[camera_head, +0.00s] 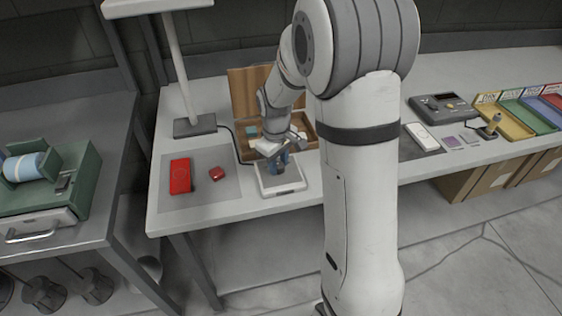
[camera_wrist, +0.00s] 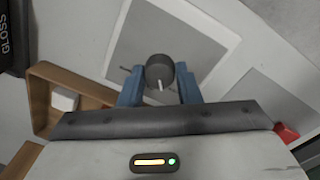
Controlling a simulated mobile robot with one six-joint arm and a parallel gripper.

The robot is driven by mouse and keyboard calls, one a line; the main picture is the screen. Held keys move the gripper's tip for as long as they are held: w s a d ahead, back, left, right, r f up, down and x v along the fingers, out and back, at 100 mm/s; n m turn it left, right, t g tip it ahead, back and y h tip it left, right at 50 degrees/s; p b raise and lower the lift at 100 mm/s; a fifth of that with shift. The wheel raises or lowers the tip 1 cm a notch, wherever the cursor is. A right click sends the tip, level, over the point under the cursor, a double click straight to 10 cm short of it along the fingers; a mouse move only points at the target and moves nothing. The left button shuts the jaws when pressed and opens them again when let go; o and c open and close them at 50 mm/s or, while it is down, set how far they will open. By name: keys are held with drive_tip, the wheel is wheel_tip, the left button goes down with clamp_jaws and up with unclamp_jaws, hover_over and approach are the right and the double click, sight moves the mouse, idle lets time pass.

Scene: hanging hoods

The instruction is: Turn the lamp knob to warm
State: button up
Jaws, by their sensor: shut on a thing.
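The lamp knob (camera_wrist: 160,68) is a dark round knob in the wrist view, with a white pointer line toward the picture's bottom. It sits on a square grey-faced panel with a white border (camera_wrist: 212,42); this panel also shows in the head view (camera_head: 283,189). My gripper (camera_wrist: 160,80) has its blue fingers on both sides of the knob, shut on it. In the head view my gripper (camera_head: 275,160) is down over the panel and hides the knob. Any warm label is unreadable. The lamp (camera_head: 178,65) stands behind, on a dark base.
An open wooden box (camera_head: 246,92) stands right behind the panel. A red box (camera_head: 180,176) and a small red piece (camera_head: 216,173) lie on a grey mat to the left. A dark device (camera_head: 442,107) and coloured trays (camera_head: 505,118) are at the right.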

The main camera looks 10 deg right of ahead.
drive_tip(key=shift+w+r, duration=0.15)
drive_tip(key=shift+w, duration=0.05)
drive_tip(key=o, duration=0.7)
drive_tip(key=shift+a, duration=0.1)
drive_tip(key=shift+o, duration=1.3)
drive_tip(key=r, duration=0.7)
drive_tip(key=shift+s+a+r, duration=0.15)
drive_tip(key=shift+s+r, duration=0.05)
drive_tip(key=shift+r, duration=0.05)
